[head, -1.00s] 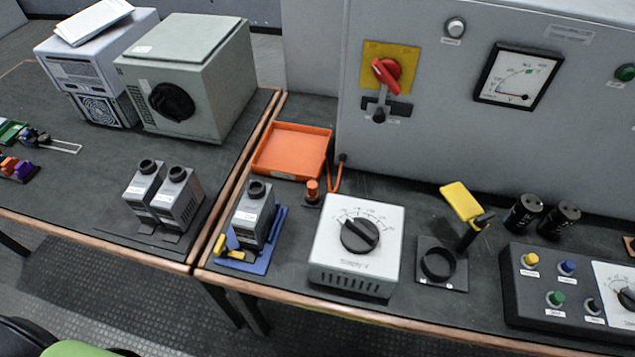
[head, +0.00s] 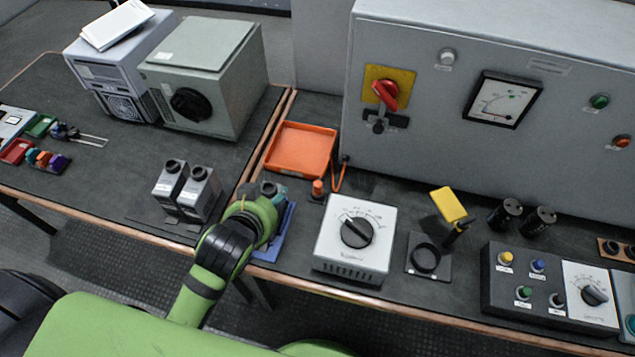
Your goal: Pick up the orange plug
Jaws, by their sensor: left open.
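The orange plug (head: 318,188) is a small upright orange piece on a dark base. It stands on the bench between the orange tray and the white dial box. An orange cord (head: 341,175) runs close to it from the grey cabinet. My left gripper (head: 272,190) is at the end of the green arm, left of the plug and apart from it. It is above the blue stand (head: 285,228), and its fingers are small and mostly hidden by the wrist. The gripper is open. My right gripper is not in view.
The orange tray (head: 300,150) lies behind the plug. The white dial box (head: 355,240) stands close at its right. The grey cabinet (head: 440,140) rises behind. Two grey capacitors (head: 198,192) stand left of my arm. A yellow-topped tool (head: 448,204) stands further right.

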